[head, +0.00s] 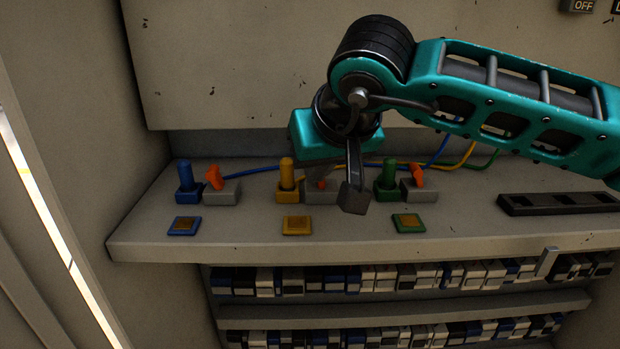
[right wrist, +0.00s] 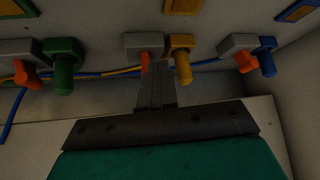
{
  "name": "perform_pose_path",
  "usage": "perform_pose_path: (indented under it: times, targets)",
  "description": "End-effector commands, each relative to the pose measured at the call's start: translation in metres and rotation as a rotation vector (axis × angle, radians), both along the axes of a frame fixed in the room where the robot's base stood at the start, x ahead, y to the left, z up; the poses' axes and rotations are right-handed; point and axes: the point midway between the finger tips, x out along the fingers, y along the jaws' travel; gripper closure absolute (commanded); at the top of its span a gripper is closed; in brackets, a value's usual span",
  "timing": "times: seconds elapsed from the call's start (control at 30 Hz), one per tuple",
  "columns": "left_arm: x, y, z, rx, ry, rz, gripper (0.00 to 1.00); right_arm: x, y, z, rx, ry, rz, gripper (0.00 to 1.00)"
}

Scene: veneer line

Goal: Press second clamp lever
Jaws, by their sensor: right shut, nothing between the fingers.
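The second clamp (head: 318,197), a grey block with an orange lever (head: 321,183), stands just right of the yellow plug (head: 286,180) on the shelf; the arm partly hides it. In the right wrist view the second clamp (right wrist: 143,42) and its orange lever (right wrist: 145,58) lie right at the fingertips. My right gripper (head: 353,198) is shut and empty, pointing down beside the lever; it also shows in the right wrist view (right wrist: 158,70). I cannot tell whether it touches the lever. My left gripper is out of view.
The blue plug (head: 185,181) and first clamp (head: 222,191) stand left; the green plug (head: 386,181) and third clamp (head: 419,194) stand right. Both their orange levers stick up. Coloured cables run behind. A dark slotted strip (head: 560,202) lies at the right. The shelf's front is mostly clear.

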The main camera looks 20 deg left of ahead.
Motion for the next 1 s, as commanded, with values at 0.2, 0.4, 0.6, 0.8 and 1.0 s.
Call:
perform_pose_path:
  times: [0.2,0.4,0.6,0.8,1.0]
  targets:
    - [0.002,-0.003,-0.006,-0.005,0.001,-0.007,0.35,0.002,-0.008,-0.003,0.112,0.034,-0.002,1.0]
    - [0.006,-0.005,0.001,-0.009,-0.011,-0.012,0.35,0.003,-0.01,0.0,0.138,0.041,0.0,1.0]
    - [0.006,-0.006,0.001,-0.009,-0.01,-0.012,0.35,0.003,-0.009,0.001,0.137,0.04,0.0,1.0]
    - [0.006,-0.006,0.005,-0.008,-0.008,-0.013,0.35,0.003,-0.009,0.009,0.137,0.04,0.0,1.0]
    - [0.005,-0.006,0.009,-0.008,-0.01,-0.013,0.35,0.002,-0.009,0.016,0.136,0.041,0.001,1.0]
